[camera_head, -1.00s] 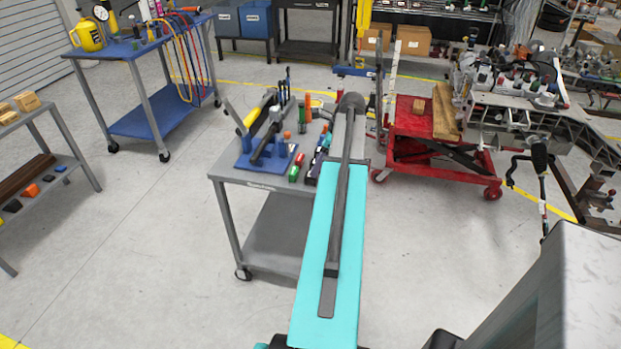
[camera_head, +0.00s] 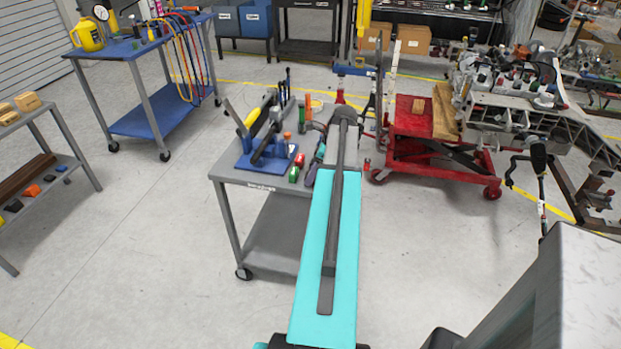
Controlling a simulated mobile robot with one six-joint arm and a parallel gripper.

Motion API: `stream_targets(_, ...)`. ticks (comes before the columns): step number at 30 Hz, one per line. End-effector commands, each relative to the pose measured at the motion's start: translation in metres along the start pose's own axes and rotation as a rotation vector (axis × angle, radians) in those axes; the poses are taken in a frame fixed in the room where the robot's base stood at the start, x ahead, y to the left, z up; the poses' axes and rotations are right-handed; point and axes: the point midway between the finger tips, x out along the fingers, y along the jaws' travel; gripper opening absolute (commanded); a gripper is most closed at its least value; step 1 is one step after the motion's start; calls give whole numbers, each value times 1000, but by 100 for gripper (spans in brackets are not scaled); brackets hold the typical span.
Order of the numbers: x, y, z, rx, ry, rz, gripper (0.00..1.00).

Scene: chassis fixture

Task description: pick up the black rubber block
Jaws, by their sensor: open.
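A small dark block (camera_head: 14,205) lies on the lower shelf of the grey rack at the far left, next to an orange block (camera_head: 32,190). It looks like the black rubber block, but it is too small to tell its material. My teal arm reaches up the middle of the view, over the right side of the grey cart. I cannot make out my gripper or its fingers. No contact with the dark block shows, as the arm is far to its right.
The grey cart (camera_head: 228,178) carries a blue tool stand (camera_head: 246,160) and several small items. A red lift cart (camera_head: 410,148) stands right of my arm. A blue table (camera_head: 145,118) stands at the back left. Open floor lies between the rack and the grey cart.

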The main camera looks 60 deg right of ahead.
Motion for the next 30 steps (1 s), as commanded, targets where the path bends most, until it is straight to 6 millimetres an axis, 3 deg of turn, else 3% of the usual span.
stream_targets(9, 21, 0, 0, 0, 0, -1, 48)
stream_targets(25, 22, 0, 0, -1, 0, -1, 48)
stream_targets(26, 22, 0, 0, -1, 0, -1, 47)
stream_targets(30, 22, 0, 0, -1, 0, -1, 23)
